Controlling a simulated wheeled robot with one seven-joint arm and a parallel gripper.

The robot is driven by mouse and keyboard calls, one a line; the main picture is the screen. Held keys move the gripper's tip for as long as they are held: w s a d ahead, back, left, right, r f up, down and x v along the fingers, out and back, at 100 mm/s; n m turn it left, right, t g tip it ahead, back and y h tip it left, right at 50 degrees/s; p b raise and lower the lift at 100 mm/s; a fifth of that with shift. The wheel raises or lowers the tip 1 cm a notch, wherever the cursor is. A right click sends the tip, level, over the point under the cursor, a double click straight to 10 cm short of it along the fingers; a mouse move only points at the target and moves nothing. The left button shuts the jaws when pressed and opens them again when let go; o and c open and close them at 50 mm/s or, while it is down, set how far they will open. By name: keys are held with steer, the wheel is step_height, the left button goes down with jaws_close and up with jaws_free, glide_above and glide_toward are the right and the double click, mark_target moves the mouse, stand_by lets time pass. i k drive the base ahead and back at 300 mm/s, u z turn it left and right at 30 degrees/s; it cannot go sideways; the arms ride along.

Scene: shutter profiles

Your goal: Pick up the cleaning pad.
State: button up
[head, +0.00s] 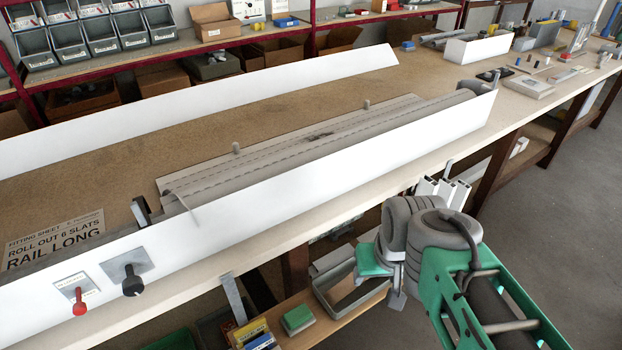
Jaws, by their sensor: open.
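A small block with a green top and pale grey sides (298,319), which looks like the cleaning pad, lies on the lower shelf under the bench front. My gripper (386,272) is in front of the bench, up and to the right of the pad in the picture. It is open, and I see nothing between its fingers. The gripper and the pad are clearly apart. The pad's top and front show.
A grey open tray (350,308) stands right of the pad, with yellow and blue boxes (254,334) left of it. The bench top (250,278) overhangs the shelf (318,338). A metal bracket (233,298) hangs from its edge. Long white panels and grey slats lie above. Floor at right is clear.

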mark_target(295, 320)
steer(key=z, duration=0.05)
steer(key=k, duration=0.7)
steer(key=u, duration=1.5)
steer(key=i, duration=1)
